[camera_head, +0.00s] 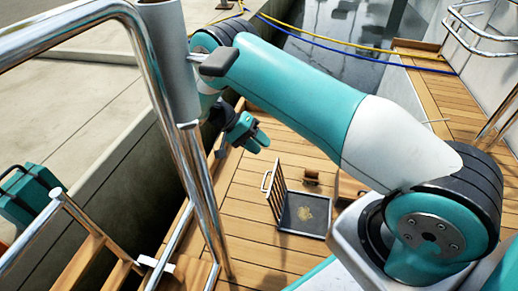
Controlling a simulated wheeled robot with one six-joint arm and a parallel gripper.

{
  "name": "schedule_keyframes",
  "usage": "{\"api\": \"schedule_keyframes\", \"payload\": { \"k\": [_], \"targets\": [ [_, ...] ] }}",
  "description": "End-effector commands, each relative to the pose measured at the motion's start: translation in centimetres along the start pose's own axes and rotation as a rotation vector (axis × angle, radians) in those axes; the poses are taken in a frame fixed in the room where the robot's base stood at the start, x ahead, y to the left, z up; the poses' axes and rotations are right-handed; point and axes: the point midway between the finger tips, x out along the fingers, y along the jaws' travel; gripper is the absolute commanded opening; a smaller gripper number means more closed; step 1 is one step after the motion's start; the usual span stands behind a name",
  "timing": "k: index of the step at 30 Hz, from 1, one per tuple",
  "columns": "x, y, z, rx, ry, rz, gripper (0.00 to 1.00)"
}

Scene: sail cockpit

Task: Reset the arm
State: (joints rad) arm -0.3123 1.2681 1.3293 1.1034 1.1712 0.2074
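My teal and white arm reaches from the lower right up across the picture to the upper middle, then bends down. My gripper (258,139) hangs below that bend, above the wooden deck and close to the left side of the cockpit. Its teal fingers point down and to the right. They are small here, and I cannot tell whether they are apart or closed. I see nothing held in them. A steel post and a dark grey handle-like piece (218,62) overlap the upper arm bend in the picture.
A curved steel rail (160,95) stands close on the left. An open hatch with a raised slatted lid (277,190) and dark recess (303,213) is in the deck (240,205). A teal case (28,195) is far left. Blue and yellow ropes (330,45) cross behind.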

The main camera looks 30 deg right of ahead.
Motion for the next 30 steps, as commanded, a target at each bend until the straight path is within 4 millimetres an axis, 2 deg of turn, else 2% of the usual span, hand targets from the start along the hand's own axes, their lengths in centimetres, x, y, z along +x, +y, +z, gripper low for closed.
{"api": "schedule_keyframes", "payload": {
  "k": [3,20,23,30],
  "targets": [
    [-0.4,0.5,0.0,0.001,0.0,0.001,0.36],
    [-0.6,0.7,0.0,0.001,0.0,0.0,0.36],
    [-1.6,2.0,0.0,0.002,0.0,0.0,0.36],
    [-6.6,8.1,-0.1,0.002,0.0,0.0,0.36]
  ]
}}
